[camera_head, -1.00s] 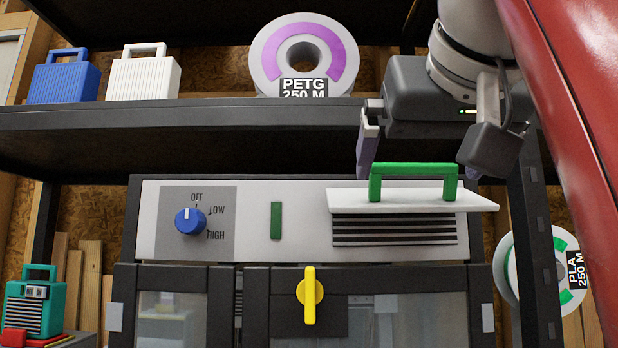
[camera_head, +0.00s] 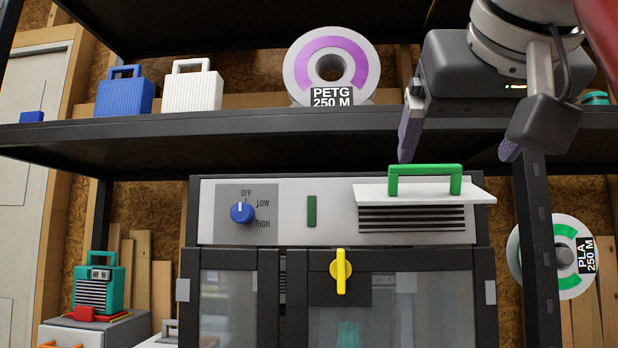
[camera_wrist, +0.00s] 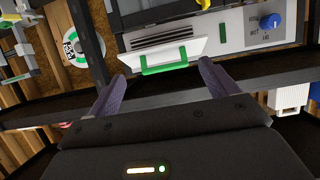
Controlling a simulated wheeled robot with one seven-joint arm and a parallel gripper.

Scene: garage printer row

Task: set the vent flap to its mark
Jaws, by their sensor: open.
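The vent flap (camera_head: 420,194) is a white plate with a green handle (camera_head: 425,170), sticking out over dark slots (camera_head: 412,220) on the upper right of the light front panel. My gripper (camera_head: 457,158) is open and empty, just above the handle and apart from it in the head view. In the wrist view the fingers of my gripper (camera_wrist: 162,72) spread to either side of the green handle (camera_wrist: 164,68), which shows beyond their tips. A green upright bar (camera_head: 311,211) sits on the panel left of the flap; I cannot tell whether it is the mark.
A blue knob (camera_head: 242,212) marked OFF, LOW, HIGH is on the panel's left. A yellow latch (camera_head: 341,270) is on the doors below. A dark shelf (camera_head: 280,128) above the panel carries a PETG spool (camera_head: 303,66) and blue and white boxes. A PLA spool (camera_head: 573,283) hangs at right.

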